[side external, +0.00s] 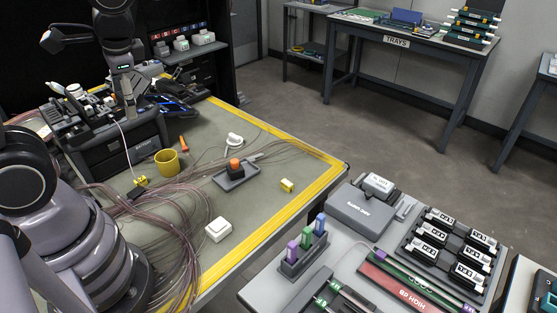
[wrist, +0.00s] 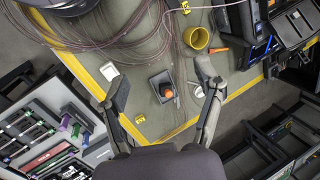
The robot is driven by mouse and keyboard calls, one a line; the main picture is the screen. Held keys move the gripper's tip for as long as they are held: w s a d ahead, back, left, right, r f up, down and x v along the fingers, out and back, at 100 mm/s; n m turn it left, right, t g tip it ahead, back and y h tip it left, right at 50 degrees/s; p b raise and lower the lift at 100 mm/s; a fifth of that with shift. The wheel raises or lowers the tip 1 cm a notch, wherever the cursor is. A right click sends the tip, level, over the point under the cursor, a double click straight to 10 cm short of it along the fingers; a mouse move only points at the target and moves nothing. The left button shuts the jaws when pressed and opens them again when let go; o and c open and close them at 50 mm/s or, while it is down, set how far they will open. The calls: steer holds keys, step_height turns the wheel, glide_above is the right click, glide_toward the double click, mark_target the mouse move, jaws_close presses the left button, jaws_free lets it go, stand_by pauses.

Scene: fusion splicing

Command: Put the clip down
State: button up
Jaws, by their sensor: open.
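Two small yellow pieces could be the clip, and I cannot tell which. One yellow block (side external: 287,185) lies alone on the bench mat near its yellow-striped edge; it also shows in the wrist view (wrist: 140,118). The other yellow piece (side external: 140,181) sits among the fibres at the end of a white cable, near the wrist view's top edge (wrist: 185,7). My gripper (wrist: 164,86) is open, its fingers spread wide with nothing held between them. It is high above the bench, apart from both pieces.
A grey tray (side external: 223,184) with an orange-topped dark item (side external: 235,167) lies mid-mat. Around it are a yellow mug (side external: 167,164), a white box (side external: 218,229) and a white round item (side external: 234,140). Loose fibres (side external: 185,205) cover the left. The splicer (side external: 135,145) stands behind.

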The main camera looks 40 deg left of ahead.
steer(key=a+f+m+y, duration=0.2)
steer(key=f+m, duration=0.3)
steer(key=f, duration=0.4)
steer(key=w+a+f+m+y, duration=0.1)
steer(key=f+m+y, duration=0.3)
steer(key=f, duration=0.5)
steer(key=w+a+f+m+y, duration=0.1)
steer(key=a+f+m+y, duration=0.2)
steer(key=f+m, duration=0.3)
step_height(320, 180, down, 3)
steer(key=shift+a+f+m+y, duration=0.1)
steer(key=shift+m+y, duration=0.2)
steer(key=shift+s+a+f, duration=0.1)
steer(key=shift+a+f, duration=0.05)
steer(key=shift+f, duration=0.2)
glide_toward(139, 179)
steer(key=x, duration=0.4)
steer(key=shift+s+a+f, duration=0.15)
steer(key=shift+s, duration=0.15)
steer(key=shift+w+x, duration=0.15)
steer(key=shift+x, duration=1.15)
steer(key=shift+w+x, duration=0.2)
steer(key=shift+x, duration=1.1)
steer(key=c, duration=0.9)
